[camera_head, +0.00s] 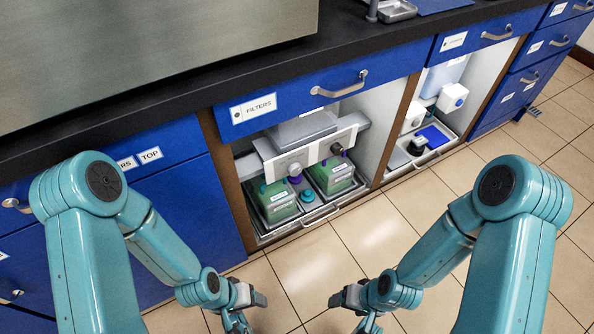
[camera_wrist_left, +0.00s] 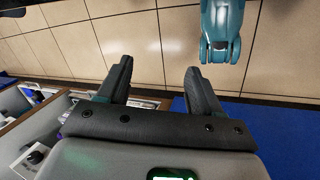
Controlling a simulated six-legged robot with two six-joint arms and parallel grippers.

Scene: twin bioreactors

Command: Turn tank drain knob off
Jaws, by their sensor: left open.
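Several knobs show in the open cabinets, and no label that I can read says which is the tank drain knob. A dark knob (camera_head: 337,148) and a pale knob (camera_head: 295,169) sit on the front of a grey-white unit (camera_head: 308,152) in the left cabinet. A blue knob (camera_head: 459,102) is on a white block in the right cabinet. My left gripper (camera_head: 246,300) is low over the floor, apart from the cabinets; in the left wrist view its jaws (camera_wrist_left: 158,85) are open and empty. My right gripper (camera_head: 347,300) is also low, and its jaws are unclear.
Two green-sided containers (camera_head: 277,201) stand in a tray under the unit. A blue FILTERS drawer (camera_head: 318,97) and the dark counter (camera_head: 216,81) overhang the left cabinet. A wooden divider (camera_head: 402,125) separates the cabinets. The tiled floor (camera_head: 390,225) in front is clear.

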